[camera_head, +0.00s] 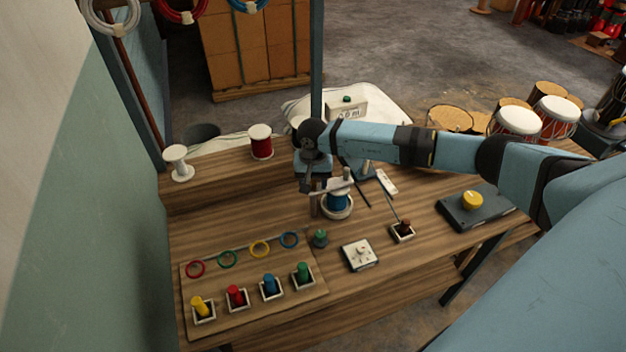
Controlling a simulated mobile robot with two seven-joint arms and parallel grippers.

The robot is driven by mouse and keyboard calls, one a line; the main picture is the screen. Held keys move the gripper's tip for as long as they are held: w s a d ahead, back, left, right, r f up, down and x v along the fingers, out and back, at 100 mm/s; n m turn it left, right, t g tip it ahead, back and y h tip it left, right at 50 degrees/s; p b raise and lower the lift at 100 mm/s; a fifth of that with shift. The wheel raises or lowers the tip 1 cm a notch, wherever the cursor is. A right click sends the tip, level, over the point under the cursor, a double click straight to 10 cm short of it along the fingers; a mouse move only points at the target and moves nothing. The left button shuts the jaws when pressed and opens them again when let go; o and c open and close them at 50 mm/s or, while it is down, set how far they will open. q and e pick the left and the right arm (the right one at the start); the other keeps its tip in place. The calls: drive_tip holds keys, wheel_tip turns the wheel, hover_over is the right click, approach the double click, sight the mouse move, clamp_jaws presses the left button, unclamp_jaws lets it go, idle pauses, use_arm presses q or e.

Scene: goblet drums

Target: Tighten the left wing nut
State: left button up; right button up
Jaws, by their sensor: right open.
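My right gripper (316,200) reaches in from the right and points down over the middle of the table. It is open, with its fingers at the left side of a small device with a blue body and a pale ring (338,204). A light grey bar (332,187) lies across the top of this device, close to the fingers. I cannot make out a wing nut clearly; the parts here are small and partly hidden by the gripper. I cannot tell whether the fingers touch the bar. My left gripper is not in view.
The wooden table (290,262) bears a board with coloured rings and pegs (240,306), a white dial box (359,254), a small tray (403,232) and a black box with a yellow knob (472,201). Red (260,142) and white (178,163) spools stand at the back left.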

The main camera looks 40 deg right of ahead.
clamp_jaws()
